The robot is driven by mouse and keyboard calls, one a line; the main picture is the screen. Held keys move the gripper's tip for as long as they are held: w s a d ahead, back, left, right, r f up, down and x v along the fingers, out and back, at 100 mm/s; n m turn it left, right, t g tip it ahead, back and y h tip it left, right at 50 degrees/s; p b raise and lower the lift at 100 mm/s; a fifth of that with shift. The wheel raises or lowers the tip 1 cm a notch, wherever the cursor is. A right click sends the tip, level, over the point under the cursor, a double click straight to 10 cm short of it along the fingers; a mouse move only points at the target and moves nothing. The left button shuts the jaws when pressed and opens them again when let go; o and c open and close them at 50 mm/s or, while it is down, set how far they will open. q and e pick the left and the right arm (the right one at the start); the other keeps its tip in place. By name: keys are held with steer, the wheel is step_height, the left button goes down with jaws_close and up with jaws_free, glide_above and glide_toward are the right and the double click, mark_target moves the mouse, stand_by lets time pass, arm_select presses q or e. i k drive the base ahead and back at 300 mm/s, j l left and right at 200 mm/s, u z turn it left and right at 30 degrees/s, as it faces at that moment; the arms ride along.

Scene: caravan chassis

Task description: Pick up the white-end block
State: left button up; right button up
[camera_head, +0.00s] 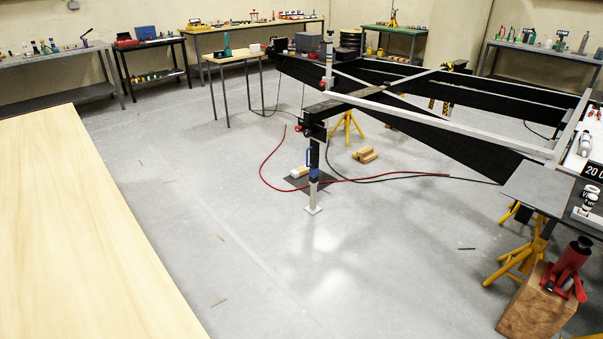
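A small pale block (299,172) with a whitish face lies on the floor at the edge of a dark mat (318,183), just left of the blue and grey jockey leg (314,177). It is small in view, and I cannot tell for certain that it is the white-end block. A few tan wooden blocks (365,155) lie together on the floor to its right, beneath the chassis. Neither of my grippers shows in this view.
The black chassis frame (470,139) stands on yellow stands (347,128). Red (262,175) and black hoses cross the floor near the leg. A wooden tabletop (80,230) fills the left. A red jack (566,272) sits on a wood block at right.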

mark_target(296, 172)
steer(key=i+l, duration=0.15)
steer(key=l, duration=0.25)
steer(key=i+l, duration=0.1)
steer(key=l, duration=0.3)
steer(key=i+l, duration=0.15)
steer(key=l, duration=0.2)
steer(key=i+l+u, duration=0.3)
steer(key=i, duration=0.3)
steer(key=i+l+u, duration=0.35)
steer(key=i+l, duration=0.2)
steer(key=i+j+u, duration=0.15)
steer(key=i+u, duration=0.3)
steer(key=i, duration=0.45)
steer(key=i+l+u, duration=0.1)
steer(key=i+u, duration=0.35)
steer(key=i, duration=0.4)
steer(key=i+z, duration=0.15)
steer(key=i, duration=0.35)
steer(key=i+z, duration=0.15)
steer(key=i, duration=0.3)
steer(key=i+j+z, duration=0.15)
steer(key=i, duration=0.3)
steer(key=i+j+z, duration=0.15)
steer(key=i, duration=0.35)
